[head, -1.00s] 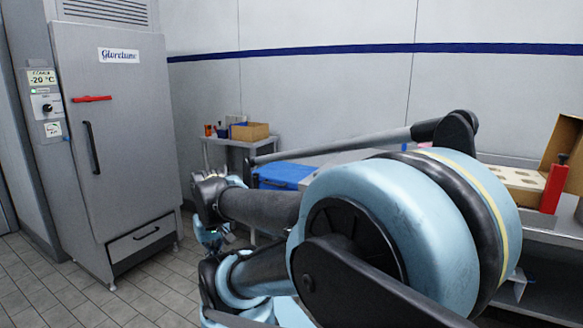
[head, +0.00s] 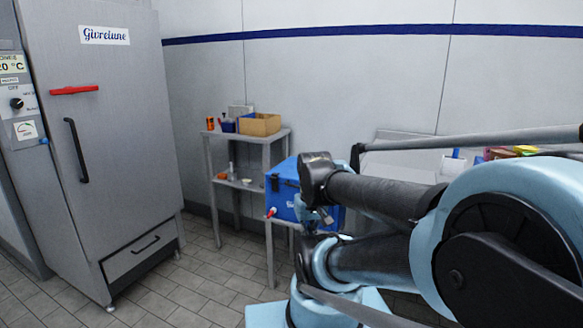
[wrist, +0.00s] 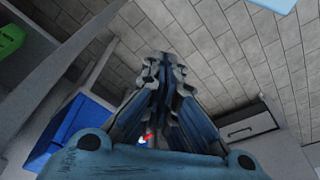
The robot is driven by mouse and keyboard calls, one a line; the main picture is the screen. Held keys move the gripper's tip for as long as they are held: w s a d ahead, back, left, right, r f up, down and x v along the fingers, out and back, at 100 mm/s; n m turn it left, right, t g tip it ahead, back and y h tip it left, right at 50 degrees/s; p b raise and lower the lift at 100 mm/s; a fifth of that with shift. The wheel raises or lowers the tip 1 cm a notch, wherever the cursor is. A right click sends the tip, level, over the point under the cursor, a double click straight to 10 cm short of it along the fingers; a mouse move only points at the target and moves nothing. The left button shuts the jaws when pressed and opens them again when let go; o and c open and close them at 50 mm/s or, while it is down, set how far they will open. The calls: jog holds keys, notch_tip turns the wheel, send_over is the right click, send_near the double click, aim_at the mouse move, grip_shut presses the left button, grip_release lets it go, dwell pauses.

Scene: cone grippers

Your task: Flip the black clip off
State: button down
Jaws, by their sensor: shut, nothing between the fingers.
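The blue box (head: 283,203) stands on a low grey stand in the middle of the head view, partly hidden behind my arm. A small dark clip-like patch (head: 275,183) shows on its front near the lid; it is too small to tell its position. My gripper (head: 325,217) hangs in front of the box's right part, apart from the clip. In the wrist view my gripper (wrist: 163,62) is shut and empty, above the tiled floor. A blue surface (wrist: 65,128), probably the box, lies at the left there; no clip is visible on it.
A grey freezer (head: 105,150) with a red latch and black handle stands at the left. A grey shelf table (head: 245,140) holds a cardboard box (head: 259,124). A red-tipped item (head: 271,212) sits by the blue box. Tiled floor between is free.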

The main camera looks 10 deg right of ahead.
jog(key=shift+a, duration=0.2)
jog(key=w+r+m, duration=0.1)
jog(key=w+r, duration=0.4)
jog(key=w, duration=0.3)
jog(key=w+d+r+m+h, duration=0.1)
jog(key=w+r, duration=0.4)
jog(key=w, duration=0.2)
jog(key=w+r+m, duration=0.1)
jog(key=w+r, duration=0.4)
jog(key=w, duration=0.3)
jog(key=w+f+m, duration=0.2)
jog(key=w, duration=1.4)
jog(key=w+f+m+h, duration=0.1)
jog(key=w+f+m, duration=0.1)
jog(key=w, duration=1.5)
jog(key=shift+w+a+t, duration=0.15)
jog(key=shift+t, duration=0.25)
